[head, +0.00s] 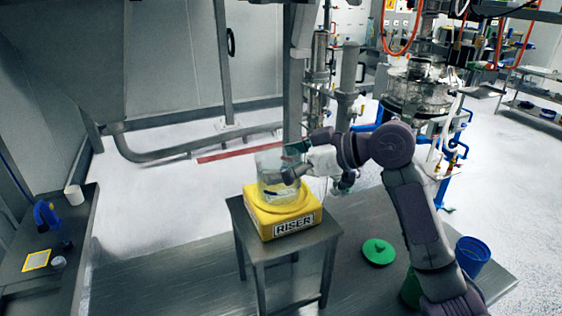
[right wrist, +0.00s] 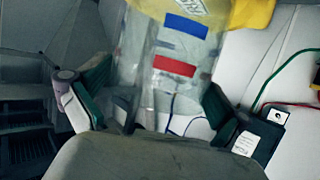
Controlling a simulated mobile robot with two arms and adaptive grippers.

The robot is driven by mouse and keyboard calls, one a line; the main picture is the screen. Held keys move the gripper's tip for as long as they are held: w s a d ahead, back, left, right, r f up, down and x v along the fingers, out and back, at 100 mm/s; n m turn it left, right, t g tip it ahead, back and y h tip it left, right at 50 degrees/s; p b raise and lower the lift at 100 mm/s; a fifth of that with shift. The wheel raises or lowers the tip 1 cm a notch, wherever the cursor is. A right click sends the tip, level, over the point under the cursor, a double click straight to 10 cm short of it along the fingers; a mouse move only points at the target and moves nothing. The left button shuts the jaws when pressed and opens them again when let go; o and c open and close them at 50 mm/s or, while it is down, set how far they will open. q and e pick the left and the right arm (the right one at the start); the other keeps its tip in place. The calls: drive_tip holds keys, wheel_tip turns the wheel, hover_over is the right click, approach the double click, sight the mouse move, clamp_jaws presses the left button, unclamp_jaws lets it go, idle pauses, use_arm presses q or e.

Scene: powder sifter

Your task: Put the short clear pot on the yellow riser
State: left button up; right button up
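The short clear pot (head: 268,173) is upright over the yellow riser (head: 309,218) and looks to rest on its top, within the raised yellow ring. My right gripper (head: 292,160) reaches in from the right at the pot's upper part, with one finger on the near side and one on the far side. In the right wrist view the gripper's green-padded fingers (right wrist: 157,88) flank the clear wall of the pot (right wrist: 150,50), very close to it. Whether the pads press on it cannot be told. My left gripper is out of view.
The riser stands on a small grey table (head: 285,258). A green lid (head: 378,251) and a blue bin (head: 472,254) are at the right. A side bench (head: 75,245) at the left holds a white cup (head: 74,194), a blue object (head: 44,213) and a yellow square (head: 37,260).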

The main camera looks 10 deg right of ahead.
drive_tip(key=shift+r, duration=0.15)
drive_tip(key=b+v, duration=0.3)
drive_tip(key=v, duration=0.9)
drive_tip(key=shift+b, duration=0.3)
